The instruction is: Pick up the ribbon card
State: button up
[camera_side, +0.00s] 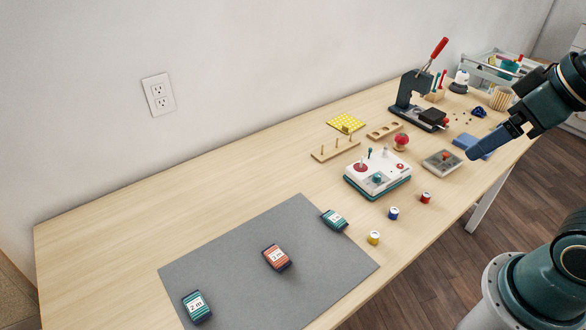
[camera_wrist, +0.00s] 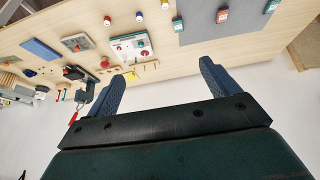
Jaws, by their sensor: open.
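Three ribbon cards with white labels lie apart on a grey mat (camera_side: 262,222). A teal card (camera_side: 197,306) is at the near left, a red card (camera_side: 276,257) in the middle, and another teal card (camera_side: 334,220) at the mat's right edge. In the wrist view, the red card (camera_wrist: 223,14) shows near the top, with teal cards to either side. My gripper (camera_side: 487,147) is in the air over the right part of the table, well away from the cards. Its two blue fingers are spread with nothing between them, as the wrist view also shows (camera_wrist: 163,70).
A white and teal control box (camera_side: 378,174) stands right of the mat. Yellow (camera_side: 374,237), blue (camera_side: 393,213) and red (camera_side: 426,198) spools line the front. A black press (camera_side: 415,100) with a red handle stands behind. The table's left part is clear.

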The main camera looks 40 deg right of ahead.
jog(key=w+a+f+n+g+y, duration=0.25)
jog(key=w+a+n, duration=0.75)
jog(key=w+a, duration=0.75)
jog(key=w+a+f+n+g+y, duration=0.1)
jog(key=w+a+f+n, duration=0.2)
jog(key=a+f, duration=0.7)
jog(key=w+a+f+n+g+y, duration=0.1)
jog(key=w+a+f+n+g, duration=0.1)
jog(key=a+f+n, duration=0.3)
jog(key=w+a+f, duration=0.1)
jog(key=a+f, duration=0.3)
jog(key=a, duration=0.2)
jog(key=shift+a+f, duration=0.25)
jog(key=shift+f, duration=0.1)
send_over(197, 306)
jog(key=d, duration=0.3)
jog(key=shift+w+a+f, duration=0.1)
jog(key=shift+w+f, duration=0.05)
jog(key=shift+f, duration=1.85)
jog(key=shift+w+a+f, duration=0.1)
jog(key=shift+f, duration=1.85)
